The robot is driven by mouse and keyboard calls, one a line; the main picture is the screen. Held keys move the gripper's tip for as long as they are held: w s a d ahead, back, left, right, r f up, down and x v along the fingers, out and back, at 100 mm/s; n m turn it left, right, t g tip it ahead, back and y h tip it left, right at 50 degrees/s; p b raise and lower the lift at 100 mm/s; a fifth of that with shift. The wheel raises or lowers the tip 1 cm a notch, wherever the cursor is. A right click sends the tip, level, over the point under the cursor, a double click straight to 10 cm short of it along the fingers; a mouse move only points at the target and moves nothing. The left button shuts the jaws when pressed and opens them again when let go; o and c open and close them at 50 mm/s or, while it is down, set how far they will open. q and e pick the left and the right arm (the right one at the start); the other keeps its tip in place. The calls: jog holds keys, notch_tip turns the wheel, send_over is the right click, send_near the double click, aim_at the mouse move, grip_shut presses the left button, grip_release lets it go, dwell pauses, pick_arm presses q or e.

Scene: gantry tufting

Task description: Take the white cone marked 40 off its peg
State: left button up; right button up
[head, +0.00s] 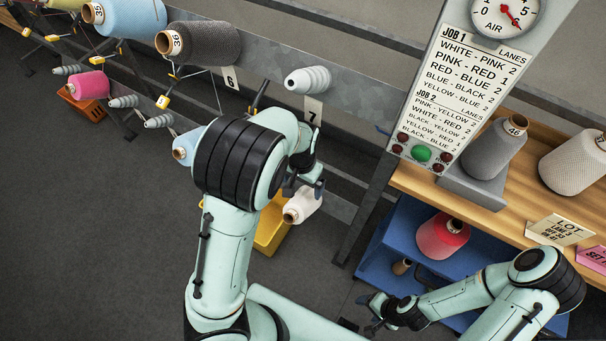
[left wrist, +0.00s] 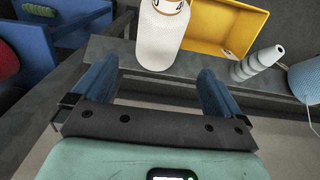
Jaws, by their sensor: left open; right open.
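A white cone (head: 304,204) with a brown tube end sits low by the rail, in front of a yellow bin; its number is not readable and its peg is hidden. My left gripper (head: 306,186) is open just above it in the head view. In the left wrist view the white cone (left wrist: 162,38) lies just beyond the fingertips, between their lines, and the open fingers (left wrist: 156,75) do not grip it. My right gripper (head: 376,314) is open and empty at the lower middle, left of the blue shelf unit.
The yellow bin (head: 271,232) is below the cone. A pale blue cone (head: 185,147) is partly behind my left arm. A blue shelf unit (head: 385,262) holds a red cone (head: 443,236).

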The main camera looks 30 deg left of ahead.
aim_at(302, 199)
pick_arm(q)
jog(key=f, duration=0.4)
jog(key=f+b, duration=0.1)
jog(key=f, duration=0.3)
jog(key=f+b, duration=0.1)
jog(key=f, duration=0.2)
jog(key=shift+s+f, duration=0.25)
jog(key=shift+f, duration=0.15)
jog(key=shift+w+f, duration=0.1)
jog(key=shift+f, duration=0.45)
pick_arm(e)
jog(key=s+f, duration=0.3)
jog(key=shift+s+f, duration=0.15)
jog(key=shift+f, duration=0.1)
pick_arm(q)
jog(key=c, duration=1.2)
jog(key=shift+r, duration=0.15)
jog(key=shift+s+r, duration=0.25)
jog(key=shift+s, duration=0.1)
pick_arm(e)
jog(key=shift+w+r, duration=0.2)
pick_arm(q)
jog(key=shift+s, duration=0.1)
